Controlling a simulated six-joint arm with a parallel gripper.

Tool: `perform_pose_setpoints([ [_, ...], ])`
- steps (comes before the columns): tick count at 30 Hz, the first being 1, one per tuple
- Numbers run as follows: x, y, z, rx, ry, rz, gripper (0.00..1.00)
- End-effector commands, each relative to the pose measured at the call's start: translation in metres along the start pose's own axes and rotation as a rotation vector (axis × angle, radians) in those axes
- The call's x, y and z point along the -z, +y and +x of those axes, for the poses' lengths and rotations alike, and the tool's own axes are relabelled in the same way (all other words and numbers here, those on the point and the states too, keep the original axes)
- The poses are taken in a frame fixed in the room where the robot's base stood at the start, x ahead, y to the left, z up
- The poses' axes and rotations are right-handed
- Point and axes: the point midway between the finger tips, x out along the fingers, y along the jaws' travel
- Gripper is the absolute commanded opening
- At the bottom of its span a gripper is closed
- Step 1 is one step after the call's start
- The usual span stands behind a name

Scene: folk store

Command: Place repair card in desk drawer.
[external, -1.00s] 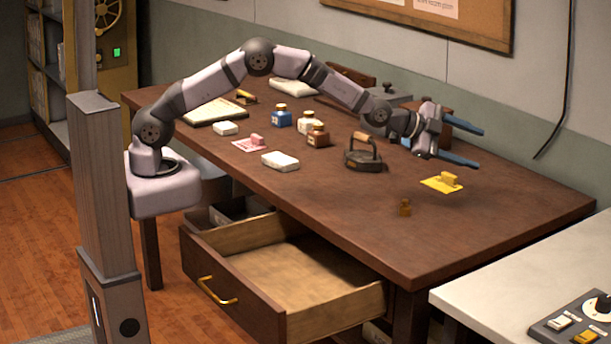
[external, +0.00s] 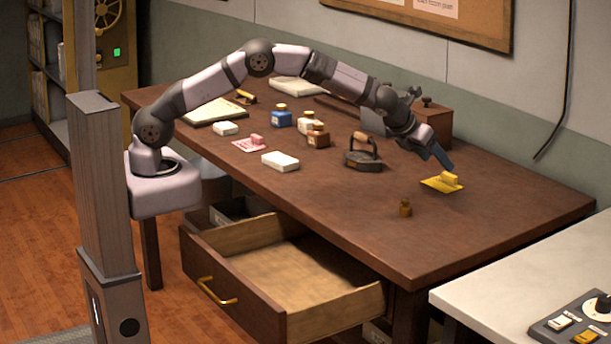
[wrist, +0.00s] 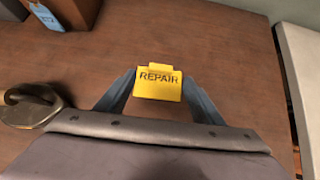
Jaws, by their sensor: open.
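The yellow repair card (external: 437,187) lies on the desk's right part, with a raised yellow block on it. In the wrist view the repair card (wrist: 158,88) reads "REPAIR" and sits just beyond and between the fingertips. My gripper (external: 441,158) points down toward the card from just above it; it also shows in the wrist view (wrist: 160,80), open and empty, one blue finger on each side of the card. The desk drawer (external: 300,268) is pulled open at the desk's front, and its visible floor is bare.
A flat iron (external: 363,155) stands left of the card. Bottles, a pink card (external: 250,144) and white blocks lie farther left. A wooden box (external: 432,120) stands behind my gripper. The desk's front right is clear.

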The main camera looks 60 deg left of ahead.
Motion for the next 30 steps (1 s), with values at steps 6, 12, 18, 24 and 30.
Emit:
perform_pose_setpoints([
  [6, 0.0, 0.001, 0.013, -0.001, 0.002, -0.003, 0.61],
  [12, 0.0, 0.0, 0.02, 0.0, 0.001, -0.004, 0.61],
  [18, -0.001, 0.0, 0.024, 0.0, 0.001, -0.004, 0.61],
  [24, -0.002, -0.001, 0.04, 0.0, 0.002, -0.005, 0.61],
  [30, -0.003, -0.001, 0.058, 0.001, 0.001, -0.005, 0.61],
])
